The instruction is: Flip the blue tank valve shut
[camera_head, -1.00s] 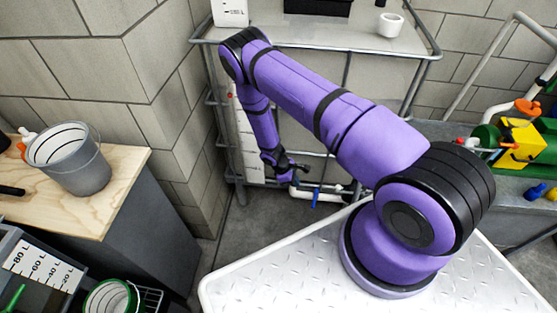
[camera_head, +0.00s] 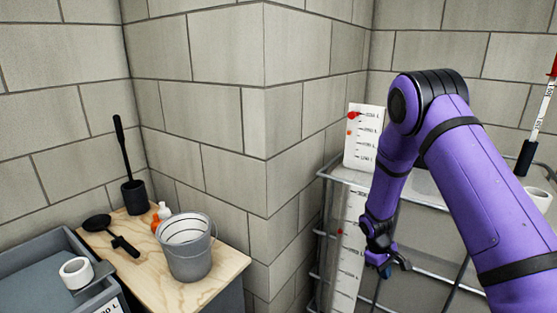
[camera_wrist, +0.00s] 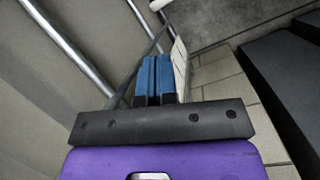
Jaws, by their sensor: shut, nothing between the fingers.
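My gripper (camera_head: 386,268) hangs from my purple arm in front of the caged tank (camera_head: 425,235) at the right of the head view. In the wrist view, the two blue fingers of my gripper (camera_wrist: 153,80) lie side by side, shut and empty. The blue valve is not visible in either current view; the tank's lower part is outside the head view. A white strip (camera_wrist: 181,68) stands close beside the fingers, and I cannot tell whether they touch it.
A wooden bench (camera_head: 213,278) at the left holds a grey bucket (camera_head: 187,256), an orange-and-white bottle (camera_head: 160,217) and black tools. A block wall corner (camera_head: 262,150) stands between bench and tank. Metal cage tubes (camera_wrist: 75,50) run near my gripper in the wrist view.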

